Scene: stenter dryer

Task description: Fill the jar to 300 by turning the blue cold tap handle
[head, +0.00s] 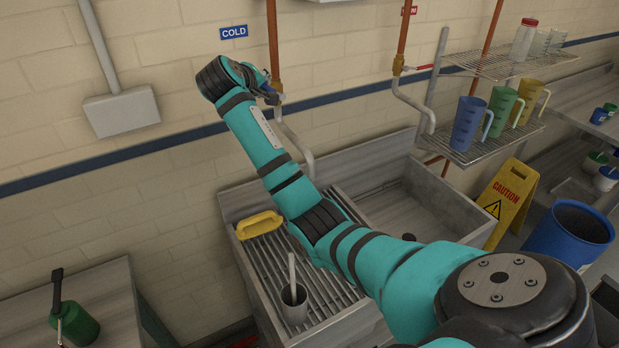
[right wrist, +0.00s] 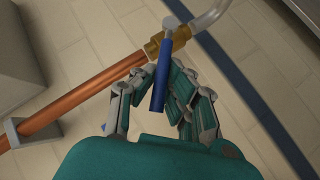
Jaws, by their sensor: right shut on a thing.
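The cold tap has a brass valve (right wrist: 158,47) on a copper pipe, below a blue COLD sign (head: 233,32). Its blue handle (right wrist: 160,82) shows as a straight lever between the fingers of my right gripper (right wrist: 155,98). My right gripper (head: 266,90) is shut on the handle in the head view, where fingers and wrist hide most of it. The cold spout (head: 302,165) curves down over the sink, partly behind my arm. I cannot see a jar under the spout; my arm covers part of that area. My left gripper is not in view.
A steel cup (head: 295,304) with a stick in it and a yellow brush (head: 259,224) are on the sink's slatted rack. The red-handled tap (head: 398,65) is right. A blue jug (head: 467,124) and others stand on the wire shelf. A caution sign (head: 506,200) stands below.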

